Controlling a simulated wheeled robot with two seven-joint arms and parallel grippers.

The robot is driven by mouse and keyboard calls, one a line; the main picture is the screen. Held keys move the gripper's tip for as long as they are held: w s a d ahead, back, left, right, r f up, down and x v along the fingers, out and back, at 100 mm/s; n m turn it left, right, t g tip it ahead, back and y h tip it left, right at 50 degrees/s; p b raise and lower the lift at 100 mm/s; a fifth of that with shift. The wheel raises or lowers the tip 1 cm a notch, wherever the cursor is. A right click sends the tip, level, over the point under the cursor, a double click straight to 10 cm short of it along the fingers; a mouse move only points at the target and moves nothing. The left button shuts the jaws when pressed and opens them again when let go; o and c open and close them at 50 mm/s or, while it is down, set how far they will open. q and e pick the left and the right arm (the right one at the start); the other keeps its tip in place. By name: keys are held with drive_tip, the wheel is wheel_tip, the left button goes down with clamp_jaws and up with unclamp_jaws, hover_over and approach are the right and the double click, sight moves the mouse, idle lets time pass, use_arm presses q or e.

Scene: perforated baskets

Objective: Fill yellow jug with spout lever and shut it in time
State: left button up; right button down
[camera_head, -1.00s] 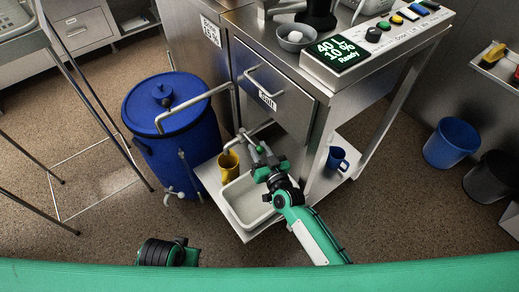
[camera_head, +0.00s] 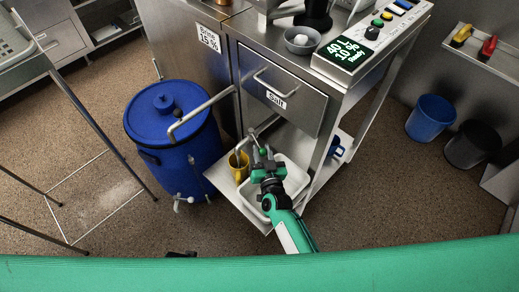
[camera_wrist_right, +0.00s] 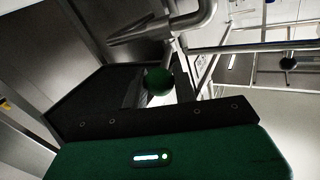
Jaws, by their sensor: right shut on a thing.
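The yellow jug (camera_head: 238,168) stands upright on the low steel shelf, under the spout pipe at the left of the white basin (camera_head: 293,183). The jug's inside is too small to read. The spout lever's green knob (camera_head: 263,151) is beside the jug; it also shows in the right wrist view (camera_wrist_right: 158,81). My right gripper (camera_head: 264,157) is shut on the spout lever at this knob, to the right of the jug. Its fingers are hardly visible.
A blue barrel (camera_head: 172,135) with a bent pipe stands left of the shelf. A blue bucket (camera_head: 431,116) stands right on open floor.

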drive_tip(key=c, duration=1.1)
unclamp_jaws()
drive_tip(key=shift+c, duration=0.2)
drive_tip(key=shift+s, duration=0.1)
drive_tip(key=s+d, duration=0.2)
drive_tip(key=s, duration=1.1)
drive_tip(key=shift+s+d, duration=0.2)
drive_tip(key=shift+d, duration=0.05)
